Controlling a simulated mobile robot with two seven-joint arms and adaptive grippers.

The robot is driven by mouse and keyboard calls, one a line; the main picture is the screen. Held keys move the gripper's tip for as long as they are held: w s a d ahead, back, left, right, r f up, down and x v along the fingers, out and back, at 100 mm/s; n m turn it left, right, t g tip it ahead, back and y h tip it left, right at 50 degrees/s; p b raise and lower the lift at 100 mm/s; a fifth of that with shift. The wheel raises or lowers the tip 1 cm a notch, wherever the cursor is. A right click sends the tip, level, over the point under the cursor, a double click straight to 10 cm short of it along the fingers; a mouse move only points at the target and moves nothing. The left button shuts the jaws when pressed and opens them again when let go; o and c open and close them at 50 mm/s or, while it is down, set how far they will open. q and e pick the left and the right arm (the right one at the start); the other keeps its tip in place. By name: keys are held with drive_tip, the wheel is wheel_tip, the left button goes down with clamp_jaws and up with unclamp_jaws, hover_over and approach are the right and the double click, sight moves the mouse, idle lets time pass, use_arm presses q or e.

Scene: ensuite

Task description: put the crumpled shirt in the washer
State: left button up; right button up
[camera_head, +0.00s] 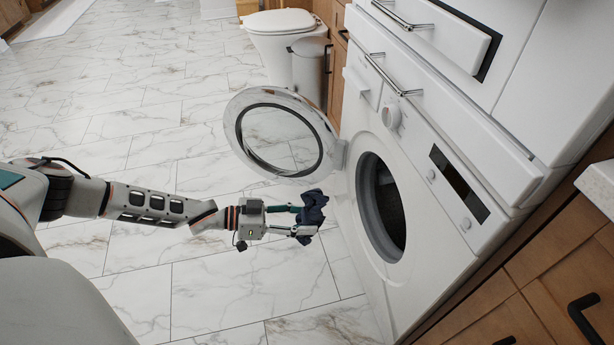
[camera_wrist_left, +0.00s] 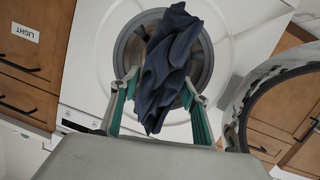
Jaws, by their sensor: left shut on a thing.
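The crumpled shirt (camera_head: 312,208) is a dark navy bundle held in front of the washer (camera_head: 350,190). My left gripper (camera_head: 302,218) is shut on it, above the floor. In the left wrist view the shirt (camera_wrist_left: 170,68) hangs between the fingers of the left gripper (camera_wrist_left: 160,100), with the washer's round opening (camera_wrist_left: 128,52) behind it. The washer door (camera_head: 240,125) stands open, swung out to the left of the dark opening (camera_head: 382,205). The shirt is outside the drum, left of the opening in the head view. My right gripper is not in view.
The open door ring (camera_wrist_left: 245,110) is close on the right of the gripper in the wrist view. A toilet (camera_head: 280,40) and a grey bin (camera_head: 310,68) stand behind the door. Wooden cabinets (camera_head: 510,300) flank the washer. The marble floor (camera_head: 150,100) is clear.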

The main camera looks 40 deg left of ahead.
use_arm(q)
drive_tip(key=w+d+b, duration=0.1)
drive_tip(key=w+d, duration=0.9)
drive_tip(key=w, duration=0.3)
drive_tip(key=w+d+b, duration=0.1)
drive_tip(key=w+d, duration=0.9)
drive_tip(key=w, duration=0.3)
drive_tip(key=shift+d+r+b, duration=0.15)
drive_tip(key=shift+b, duration=0.2)
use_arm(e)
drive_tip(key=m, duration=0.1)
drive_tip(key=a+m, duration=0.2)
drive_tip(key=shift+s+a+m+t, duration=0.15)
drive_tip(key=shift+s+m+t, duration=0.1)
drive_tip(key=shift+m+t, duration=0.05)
use_arm(q)
drive_tip(key=o, duration=1.3)
drive_tip(key=shift+s, duration=0.1)
